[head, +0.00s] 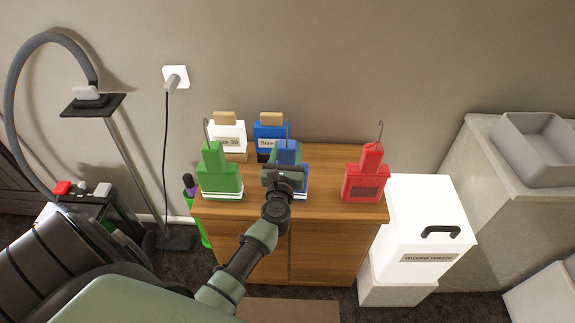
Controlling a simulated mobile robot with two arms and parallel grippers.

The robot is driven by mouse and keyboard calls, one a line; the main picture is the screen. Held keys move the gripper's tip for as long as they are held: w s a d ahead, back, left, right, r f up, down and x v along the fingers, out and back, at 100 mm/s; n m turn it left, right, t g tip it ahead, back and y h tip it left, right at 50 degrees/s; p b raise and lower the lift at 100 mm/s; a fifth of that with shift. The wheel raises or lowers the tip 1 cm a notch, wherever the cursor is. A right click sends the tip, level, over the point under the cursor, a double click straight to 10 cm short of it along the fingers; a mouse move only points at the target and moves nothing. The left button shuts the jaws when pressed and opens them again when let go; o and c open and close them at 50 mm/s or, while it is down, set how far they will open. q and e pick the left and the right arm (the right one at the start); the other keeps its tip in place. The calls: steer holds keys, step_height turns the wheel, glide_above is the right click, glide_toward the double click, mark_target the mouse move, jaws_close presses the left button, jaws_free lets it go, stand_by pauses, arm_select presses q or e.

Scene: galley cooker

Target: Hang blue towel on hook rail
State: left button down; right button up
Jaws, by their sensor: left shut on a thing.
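A blue item with a thin wire hook (287,152), which I take for the blue towel, stands on the wooden cabinet top (328,158). My left gripper (284,173) is shut on it from the front. The gripper and wrist hide much of its lower part, so I cannot tell whether it still touches the top. A green hooked item (219,175) stands to its left and a red one (366,178) to its right. I see no hook rail in this view. My right gripper is not in view.
Behind stand a white labelled block (227,137) and a blue labelled block (269,134). A white "mixed waste" bin (424,220) is right of the cabinet. A stand (125,165) with a grey hose is at left. The top is clear between the blue and red items.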

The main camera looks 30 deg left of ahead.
arm_select(q)
step_height(320, 180, up, 19)
steer(key=p, duration=1)
steer(key=shift+f, duration=0.1)
steer(key=shift+r, duration=0.6)
